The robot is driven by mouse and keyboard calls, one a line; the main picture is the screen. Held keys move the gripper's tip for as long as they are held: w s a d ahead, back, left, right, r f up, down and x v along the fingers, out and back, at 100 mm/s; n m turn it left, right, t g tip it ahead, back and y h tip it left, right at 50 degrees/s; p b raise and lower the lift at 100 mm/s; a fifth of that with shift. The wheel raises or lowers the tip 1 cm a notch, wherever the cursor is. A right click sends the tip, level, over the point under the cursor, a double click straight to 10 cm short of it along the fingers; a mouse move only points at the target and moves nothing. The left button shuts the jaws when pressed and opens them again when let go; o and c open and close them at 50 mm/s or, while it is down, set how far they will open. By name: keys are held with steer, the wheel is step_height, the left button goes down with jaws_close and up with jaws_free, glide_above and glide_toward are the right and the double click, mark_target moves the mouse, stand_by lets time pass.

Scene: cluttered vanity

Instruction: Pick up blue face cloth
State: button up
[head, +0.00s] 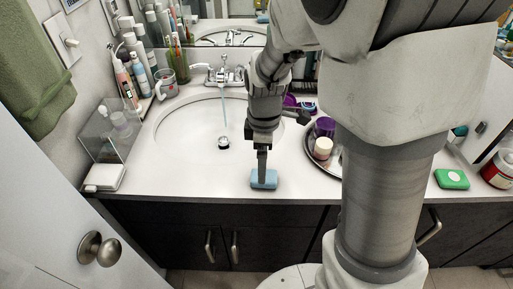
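A small light-blue block-shaped thing (264,180), which I take to be the blue face cloth, lies on the white counter close to its front edge, in front of the sink. My gripper (262,170) points straight down over it, with the fingertips at its top, back part. The fingers show edge-on as one narrow dark shape, so the gap between them is hidden. I cannot tell whether they touch or grip the cloth.
The sink basin (190,130) with a faucet (222,72) lies behind and left. A round tray (326,168) with a purple item and a cream jar stands close on the right, partly behind my arm. A green block (452,179) lies far right. Counter left of the cloth is clear.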

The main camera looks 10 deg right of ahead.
mark_target(271, 174)
steer(key=f, duration=0.3)
steer(key=f+b, duration=0.1)
steer(key=f, duration=0.1)
steer(key=shift+d+f, duration=0.1)
steer(key=shift+d, duration=0.15)
steer(key=c, duration=1.4)
